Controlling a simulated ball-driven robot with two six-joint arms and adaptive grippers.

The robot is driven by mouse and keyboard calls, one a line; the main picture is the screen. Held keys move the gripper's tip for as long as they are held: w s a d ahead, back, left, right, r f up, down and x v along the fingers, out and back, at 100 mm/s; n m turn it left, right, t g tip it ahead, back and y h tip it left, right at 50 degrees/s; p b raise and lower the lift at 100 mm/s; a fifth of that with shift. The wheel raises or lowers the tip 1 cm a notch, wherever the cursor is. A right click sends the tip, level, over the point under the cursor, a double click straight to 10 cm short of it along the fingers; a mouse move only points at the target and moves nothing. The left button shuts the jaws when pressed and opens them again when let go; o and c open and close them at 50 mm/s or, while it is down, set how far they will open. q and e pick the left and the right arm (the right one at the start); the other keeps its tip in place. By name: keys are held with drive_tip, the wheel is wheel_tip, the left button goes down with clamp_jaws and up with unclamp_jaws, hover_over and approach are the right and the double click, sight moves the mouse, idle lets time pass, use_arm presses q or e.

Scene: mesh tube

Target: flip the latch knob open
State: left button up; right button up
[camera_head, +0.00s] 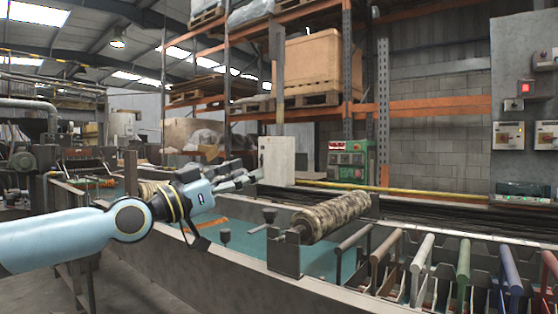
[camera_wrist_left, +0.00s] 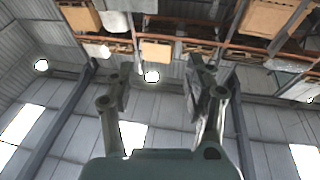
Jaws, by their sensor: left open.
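My left gripper (camera_head: 247,175) reaches in from the left above the long machine bed. It is open and holds nothing. In the left wrist view its two fingers (camera_wrist_left: 158,78) stand apart with only the hall behind them. A brown mottled roll (camera_head: 335,217) lies in a grey bracket on the bed, to the right of and below the gripper. A small dark knob (camera_head: 269,214) stands on a stem by the roll's left end, clear of the gripper. Another dark knob (camera_head: 225,235) stands to its left. I cannot tell which one is the latch knob. My right gripper is not in view.
A row of coloured lever handles (camera_head: 463,260) lines the bed's right front. A pale upright box (camera_head: 276,160) and a green control panel (camera_head: 347,160) stand behind the bed. The grey front wall (camera_head: 200,275) edges it. The air around the gripper looks mostly free.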

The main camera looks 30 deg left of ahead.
sight(264, 213)
use_arm(q)
drive_tip(key=s+f+g+y+p, duration=0.1)
drive_tip(key=s+f+g+p, duration=0.25)
drive_tip(key=s+f, duration=0.35)
drive_tip(key=shift+n+t, duration=0.35)
drive_tip(key=shift+n, duration=0.05)
drive_tip(key=x, duration=0.7)
drive_tip(key=f+b+x, duration=0.1)
drive_tip(key=x, duration=0.2)
drive_tip(key=shift+w+d+r, duration=0.1)
drive_tip(key=shift+w+d, duration=0.05)
drive_tip(key=shift+w, duration=0.2)
drive_tip(key=shift+w+d, duration=0.2)
drive_tip(key=shift+w, duration=0.35)
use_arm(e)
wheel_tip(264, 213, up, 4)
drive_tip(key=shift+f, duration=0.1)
